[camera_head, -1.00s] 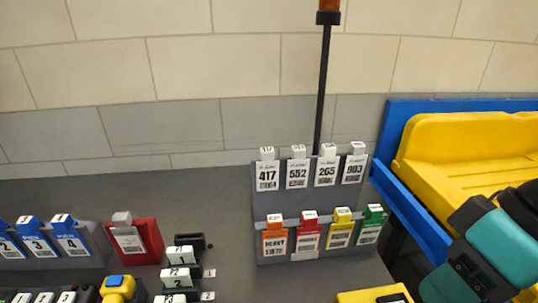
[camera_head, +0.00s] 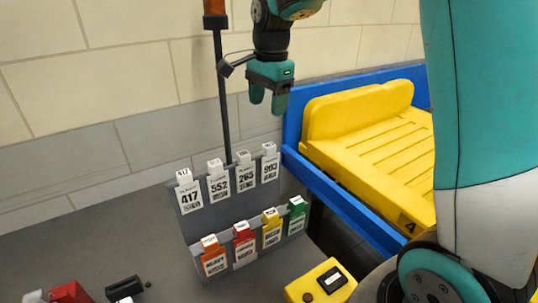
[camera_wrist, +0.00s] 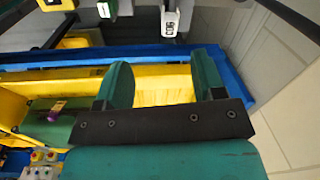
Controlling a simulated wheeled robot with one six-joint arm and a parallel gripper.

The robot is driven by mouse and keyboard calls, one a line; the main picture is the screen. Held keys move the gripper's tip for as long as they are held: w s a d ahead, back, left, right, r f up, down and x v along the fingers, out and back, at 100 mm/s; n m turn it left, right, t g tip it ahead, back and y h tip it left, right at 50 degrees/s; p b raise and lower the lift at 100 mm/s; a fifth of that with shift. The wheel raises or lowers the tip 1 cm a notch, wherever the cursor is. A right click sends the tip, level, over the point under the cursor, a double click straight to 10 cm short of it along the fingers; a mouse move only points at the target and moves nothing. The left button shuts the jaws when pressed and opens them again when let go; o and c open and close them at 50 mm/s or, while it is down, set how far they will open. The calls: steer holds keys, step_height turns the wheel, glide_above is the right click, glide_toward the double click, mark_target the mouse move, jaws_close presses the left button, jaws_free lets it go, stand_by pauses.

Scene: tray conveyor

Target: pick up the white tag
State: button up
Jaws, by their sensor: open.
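Several white tags hang in the upper row of a grey rack: 417 (camera_head: 190,196), 552 (camera_head: 218,183), 265 (camera_head: 246,175) and 903 (camera_head: 270,164). The pictures do not single out one of them. The 903 tag shows upside down at the top of the wrist view (camera_wrist: 170,22). My gripper (camera_head: 267,98) is open and empty, with its fingers pointing down. In the head view it appears above the 903 tag, apart from it. In the wrist view the gap between its fingers (camera_wrist: 163,76) holds nothing.
The rack's lower row holds orange (camera_head: 213,258), red (camera_head: 244,245), yellow (camera_head: 271,230) and green (camera_head: 297,215) tags. A yellow tray (camera_head: 365,140) lies on a blue-edged conveyor (camera_head: 340,192) at right. A black pole (camera_head: 224,100) rises behind the rack. A yellow button box (camera_head: 320,281) stands in front.

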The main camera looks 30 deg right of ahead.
steer(key=w+d+m, duration=0.2)
steer(key=p, duration=0.3)
glide_toward(269, 154)
steer(key=f, duration=0.2)
steer(key=w+f, duration=0.1)
steer(key=f, duration=0.2)
steer(key=shift+w+d+f, duration=0.3)
steer(key=shift+w+d, duration=0.1)
steer(key=shift+w+f+p, duration=0.15)
steer(key=shift+f+p, duration=0.3)
steer(key=shift+f, duration=0.95)
steer(key=shift+w+f+p, duration=0.2)
steer(key=shift+f+p, duration=0.25)
steer(key=shift+f, duration=1)
steer(key=c, duration=1)
